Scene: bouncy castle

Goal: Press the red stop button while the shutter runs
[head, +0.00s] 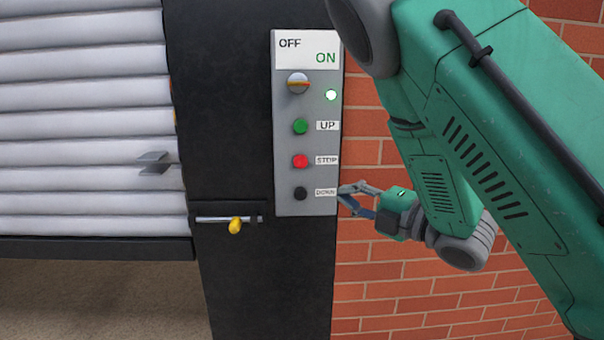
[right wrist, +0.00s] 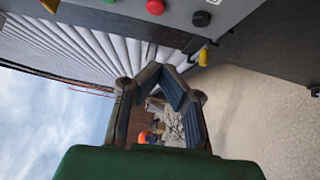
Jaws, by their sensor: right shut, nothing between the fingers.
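The red stop button (head: 300,161) sits on a grey control panel (head: 310,206), between the green UP button (head: 300,126) above and the black DOWN button (head: 300,193) below. The red button also shows at the top of the right wrist view (right wrist: 155,6). The white slatted shutter (head: 80,95) is part-way down, with an open gap under its dark bottom bar. My right gripper (head: 343,194) is shut and empty, just right of the panel beside the DOWN label, lower than the stop button. I cannot tell its exact distance from the panel. My left gripper is not in view.
A rotary switch (head: 298,83) and a lit green lamp (head: 331,95) are on the panel's upper part. A bolt with a yellow knob (head: 235,226) is on the dark post (head: 235,290). The brick wall (head: 400,300) is at right.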

